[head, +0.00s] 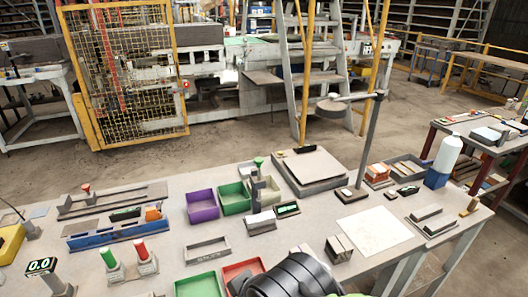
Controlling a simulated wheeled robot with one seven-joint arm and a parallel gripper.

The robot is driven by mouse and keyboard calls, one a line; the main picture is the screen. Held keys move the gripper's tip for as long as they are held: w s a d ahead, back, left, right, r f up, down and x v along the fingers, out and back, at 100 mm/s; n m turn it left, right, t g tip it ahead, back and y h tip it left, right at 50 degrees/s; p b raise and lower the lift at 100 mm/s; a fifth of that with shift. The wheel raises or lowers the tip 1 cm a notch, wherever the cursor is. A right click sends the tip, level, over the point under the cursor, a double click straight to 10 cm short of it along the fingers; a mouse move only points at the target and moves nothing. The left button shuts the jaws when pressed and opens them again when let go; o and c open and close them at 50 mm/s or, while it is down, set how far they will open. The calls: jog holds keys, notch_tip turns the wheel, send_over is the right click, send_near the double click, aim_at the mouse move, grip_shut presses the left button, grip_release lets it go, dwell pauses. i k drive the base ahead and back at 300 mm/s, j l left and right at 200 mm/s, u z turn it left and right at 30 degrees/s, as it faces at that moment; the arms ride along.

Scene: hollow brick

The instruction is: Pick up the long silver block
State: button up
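Two long grey-silver blocks lie side by side near the table's right end: one block (425,212) is behind the other block (440,226). They seem to lie in or on a shallow dark-edged holder. A shorter pale block (261,221) lies near the middle of the table. I cannot tell for sure which is the long silver block. A black rounded part, likely my arm, rises at the bottom centre and hides some of the table there. My gripper's fingers do not show.
The worktable is crowded. Purple (202,206), green (234,198) and red (243,271) bins stand around its middle. A white sheet (374,232) lies left of the silver blocks. A tall pole stand (370,135) and a bottle (447,153) rise behind them.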

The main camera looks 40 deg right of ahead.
aim_at(254, 222)
jog(key=z, duration=1)
